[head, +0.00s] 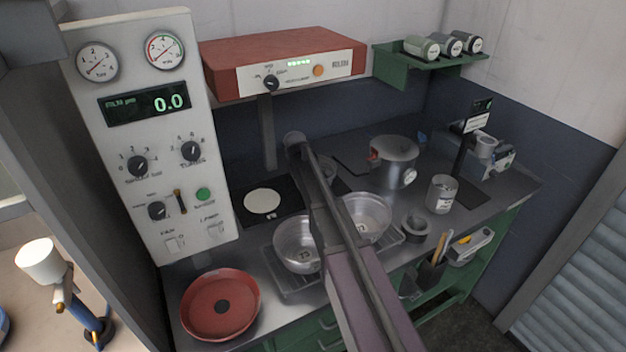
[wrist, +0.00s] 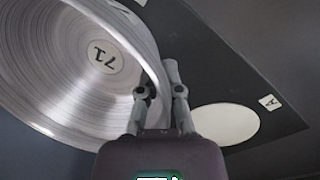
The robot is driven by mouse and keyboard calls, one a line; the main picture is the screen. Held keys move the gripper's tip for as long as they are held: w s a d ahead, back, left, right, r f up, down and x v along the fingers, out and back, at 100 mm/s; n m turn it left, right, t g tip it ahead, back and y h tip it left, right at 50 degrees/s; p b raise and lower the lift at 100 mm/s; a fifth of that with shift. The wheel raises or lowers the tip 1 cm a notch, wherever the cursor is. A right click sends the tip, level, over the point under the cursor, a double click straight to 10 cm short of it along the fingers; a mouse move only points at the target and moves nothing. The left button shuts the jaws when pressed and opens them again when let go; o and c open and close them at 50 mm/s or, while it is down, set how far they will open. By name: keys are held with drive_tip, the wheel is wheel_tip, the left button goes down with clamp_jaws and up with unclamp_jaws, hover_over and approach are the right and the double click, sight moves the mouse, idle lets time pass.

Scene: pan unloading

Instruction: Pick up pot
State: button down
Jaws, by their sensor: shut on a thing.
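A round metal pot (wrist: 45,75) with a label reading 71 on its inner base fills the upper left of the wrist view. My gripper (wrist: 158,85) is shut on its rim, one finger on each side of the wall. In the head view my arm covers most of this pot, and part of it seems to show behind the arm (head: 326,168). The gripper's fingers are hidden there. It is over or on a dark mat, beside a pale round disc (wrist: 226,123) marked A. I cannot tell whether the pot touches the mat.
Two metal pans (head: 296,246) (head: 368,214) sit on a wire rack in front. A red pan (head: 219,305) is at front left. A red-topped unit (head: 285,62) overhangs the back.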

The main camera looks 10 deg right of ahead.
drive_tip(key=shift+r, duration=0.15)
wheel_tip(320, 180, up, 10)
drive_tip(key=p, duration=1)
drive_tip(key=shift+f, duration=0.2)
idle(0.5)
drive_tip(key=shift+f+b, duration=0.6)
drive_tip(key=shift+r, duration=0.1)
wheel_tip(320, 180, up, 5)
drive_tip(key=p, duration=0.5)
drive_tip(key=shift+s, duration=0.1)
idle(0.3)
